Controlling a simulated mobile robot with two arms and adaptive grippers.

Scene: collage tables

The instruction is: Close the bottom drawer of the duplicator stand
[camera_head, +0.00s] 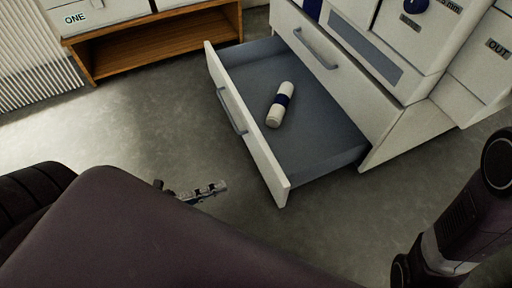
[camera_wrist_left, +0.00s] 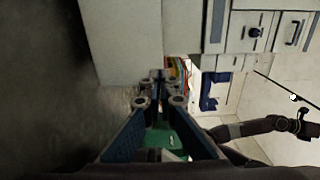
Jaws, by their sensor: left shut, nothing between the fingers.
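The duplicator stand (camera_head: 425,128) is a white cabinet at the upper right of the head view. Its bottom drawer (camera_head: 246,120) is pulled well out, with a white front, a grey handle (camera_head: 232,111) and a grey interior. A white tube with a dark blue band (camera_head: 280,104) lies inside on the drawer floor. My left gripper (camera_head: 218,187) is shut and empty, in front of the drawer front near its lower corner, apart from it in the picture. Its fingers also show in the left wrist view (camera_wrist_left: 159,82). My right gripper is not in view.
A wooden shelf unit (camera_head: 160,45) under a white machine marked ONE stands at the upper left, beside a ribbed pale panel (camera_head: 35,60). Another drawer above, with a handle (camera_head: 315,48), is shut. The grey floor (camera_head: 150,130) before the drawer is clear.

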